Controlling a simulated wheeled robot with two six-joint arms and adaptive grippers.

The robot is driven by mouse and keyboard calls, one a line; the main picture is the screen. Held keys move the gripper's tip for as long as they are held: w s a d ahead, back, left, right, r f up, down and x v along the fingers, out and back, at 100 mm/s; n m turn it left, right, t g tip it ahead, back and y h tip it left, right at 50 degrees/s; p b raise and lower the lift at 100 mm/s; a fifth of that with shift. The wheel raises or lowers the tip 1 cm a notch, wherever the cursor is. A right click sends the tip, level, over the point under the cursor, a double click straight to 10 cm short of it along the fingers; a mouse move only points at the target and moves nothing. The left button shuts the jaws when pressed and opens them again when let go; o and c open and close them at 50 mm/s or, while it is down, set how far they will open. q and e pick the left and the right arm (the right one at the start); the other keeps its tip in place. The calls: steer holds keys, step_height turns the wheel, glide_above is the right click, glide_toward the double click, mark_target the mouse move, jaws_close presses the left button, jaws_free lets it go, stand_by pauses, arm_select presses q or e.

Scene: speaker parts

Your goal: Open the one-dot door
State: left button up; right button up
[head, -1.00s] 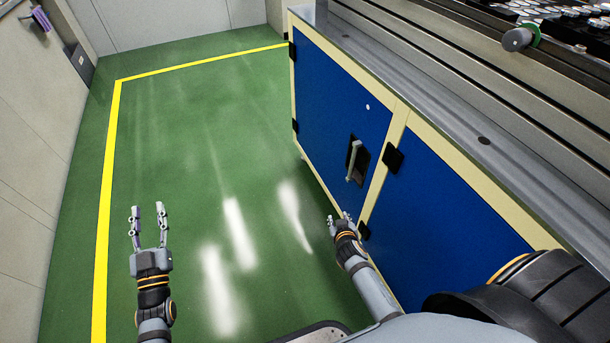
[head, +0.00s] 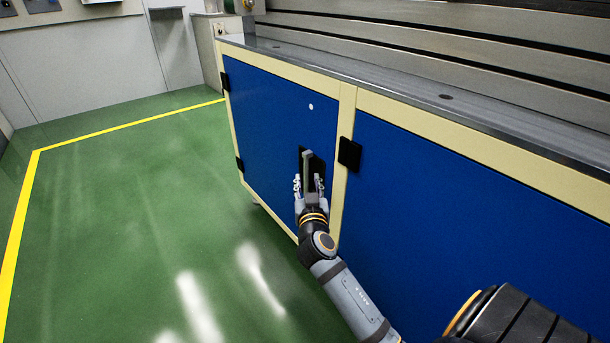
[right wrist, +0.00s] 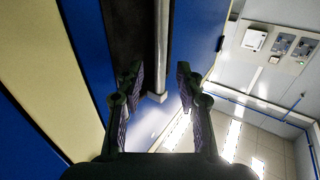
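The one-dot door (head: 262,125) is a blue panel in a cream frame, with one white dot (head: 311,106) near its upper right. It looks shut. Its grey upright bar handle (head: 307,160) sits on a black recessed plate on the right side of the door. My right gripper (head: 309,182) is at the lower part of the handle, one finger on each side. In the right wrist view the fingers (right wrist: 159,75) are open, with the lower end of the handle (right wrist: 161,45) between them and visible gaps. My left gripper is out of view.
A second blue door (head: 440,200) adjoins on the right, with a black hinge (head: 350,153) between. A grey metal ledge (head: 420,90) runs above both. Green floor (head: 130,200) left of the cabinet is clear, with a yellow line (head: 100,133).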

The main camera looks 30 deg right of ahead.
mark_target(306, 174)
steer(key=x, duration=0.5)
steer(key=shift+b, duration=0.35)
jaws_close()
